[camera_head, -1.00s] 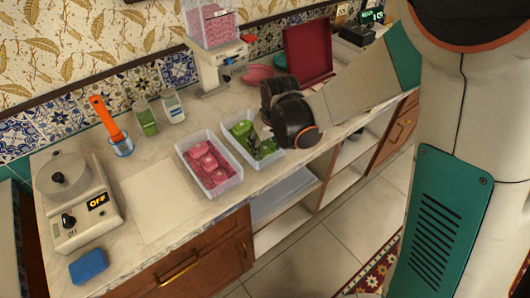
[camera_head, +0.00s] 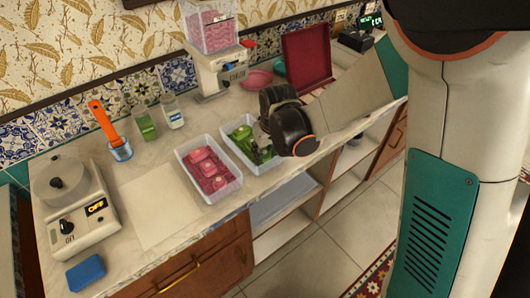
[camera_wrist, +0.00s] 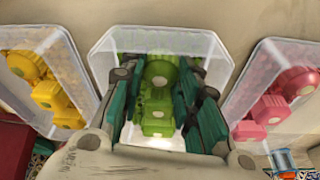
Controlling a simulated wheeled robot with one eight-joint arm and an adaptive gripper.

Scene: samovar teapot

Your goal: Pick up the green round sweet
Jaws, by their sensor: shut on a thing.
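The green round sweet (camera_wrist: 161,72) sits between my fingers in the wrist view, in the clear box of green sweets (camera_wrist: 105,47). My gripper (camera_wrist: 160,80) is shut on it, with teal fingers at its left and right sides. More green pieces (camera_wrist: 157,114) of blockier shape lie nearer the palm in the same box. In the head view the green box (camera_head: 226,148) stands on the counter, and my gripper (camera_head: 262,146) reaches into its right part. The held sweet is hidden there.
A box of pink sweets (camera_head: 182,165) stands left of the green box. A box of yellow sweets (camera_wrist: 18,110) shows at the left of the wrist view. A white board (camera_head: 152,205), a scale (camera_head: 85,222) and a blue sponge (camera_head: 86,272) lie farther left. A red case (camera_head: 306,58) stands behind.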

